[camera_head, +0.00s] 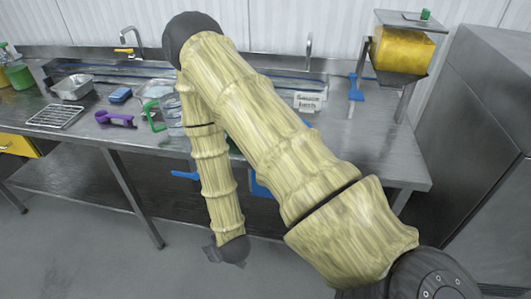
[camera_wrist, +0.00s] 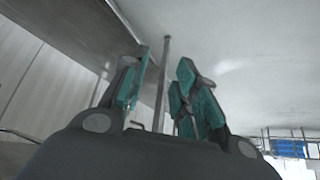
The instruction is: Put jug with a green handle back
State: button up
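The jug (camera_head: 175,115) is clear, and its green handle (camera_head: 153,116) faces left. It stands on the steel table in front of the sinks, and my arm hides part of its right side. My gripper (camera_head: 227,250) hangs low in front of the table, well below and apart from the jug. In the wrist view, my gripper (camera_wrist: 163,60) has its two teal fingers spread with a gap and nothing between them. The jug cannot be made out in the wrist view.
The steel table also holds a wire rack (camera_head: 55,117), a metal tray (camera_head: 73,87), a purple-handled item (camera_head: 115,119), a blue sponge (camera_head: 120,95) and a white sign (camera_head: 308,102). A yellow dispenser (camera_head: 402,51) stands at the right. Open floor (camera_head: 90,260) lies in front.

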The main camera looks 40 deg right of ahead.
jog(key=s+d+f+g, duration=0.1)
jog(key=s+f+g, duration=0.2)
jog(key=s, duration=0.8)
jog(key=s+d+f+g, duration=0.1)
jog(key=s+f+g, duration=0.2)
jog(key=s, duration=0.9)
jog(key=shift+d+f+g, duration=0.15)
jog(key=shift+f+g, duration=0.05)
jog(key=shift+g, duration=0.2)
